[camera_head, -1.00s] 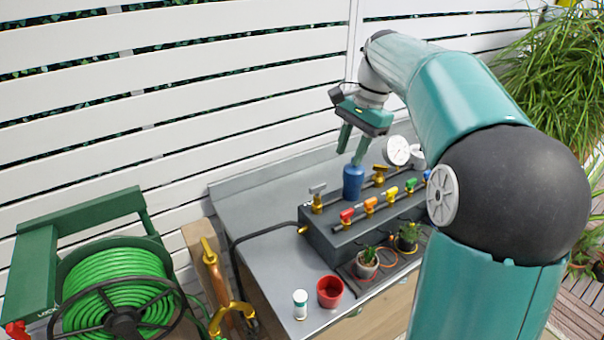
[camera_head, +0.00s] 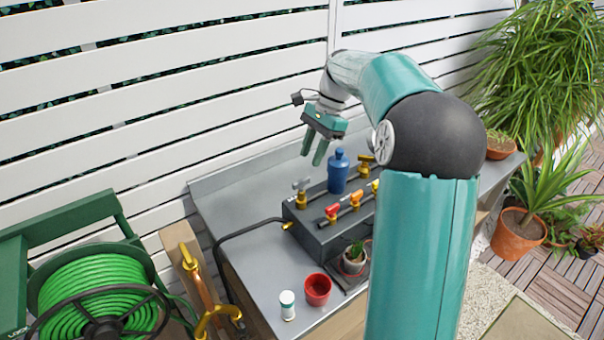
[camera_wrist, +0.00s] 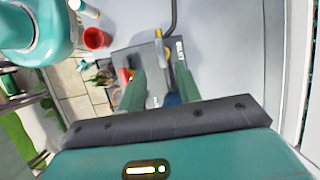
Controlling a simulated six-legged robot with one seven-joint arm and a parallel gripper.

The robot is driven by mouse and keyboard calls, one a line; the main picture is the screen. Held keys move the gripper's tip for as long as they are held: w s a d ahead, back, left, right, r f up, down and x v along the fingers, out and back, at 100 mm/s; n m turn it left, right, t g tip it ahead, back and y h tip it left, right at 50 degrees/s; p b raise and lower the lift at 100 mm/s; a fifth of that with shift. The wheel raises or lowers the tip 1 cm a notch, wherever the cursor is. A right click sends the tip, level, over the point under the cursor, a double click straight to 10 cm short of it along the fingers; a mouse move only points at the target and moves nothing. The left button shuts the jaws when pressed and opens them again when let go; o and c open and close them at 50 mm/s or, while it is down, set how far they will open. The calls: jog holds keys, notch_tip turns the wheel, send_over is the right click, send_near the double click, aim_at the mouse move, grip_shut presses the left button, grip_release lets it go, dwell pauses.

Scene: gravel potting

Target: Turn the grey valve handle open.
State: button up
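The grey valve handle (camera_head: 301,184) sits on a brass valve at the left end of the dark manifold block (camera_head: 318,237). In the wrist view a brass fitting (camera_wrist: 159,45) shows beyond the fingertips; I cannot tell for sure whether it is this valve. My gripper (camera_head: 313,160) is open and empty, its fingers pointing down. It is above and slightly right of the grey handle in the head view, apart from it. In the wrist view the fingers (camera_wrist: 160,72) are spread, with a blue part between them near their bases.
A blue cylinder (camera_head: 338,176) stands right beside my fingers. Red (camera_head: 332,210) and orange (camera_head: 355,197) handles line the front. A red cup (camera_head: 317,289) and white jar (camera_head: 287,304) stand at the bench front. A slatted fence is behind.

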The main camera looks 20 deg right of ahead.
aim_at(301, 180)
jog(key=x, duration=0.7)
jog(key=shift+w+f, duration=0.1)
jog(key=shift+f, duration=0.05)
jog(key=shift+c, duration=0.2)
grip_shut()
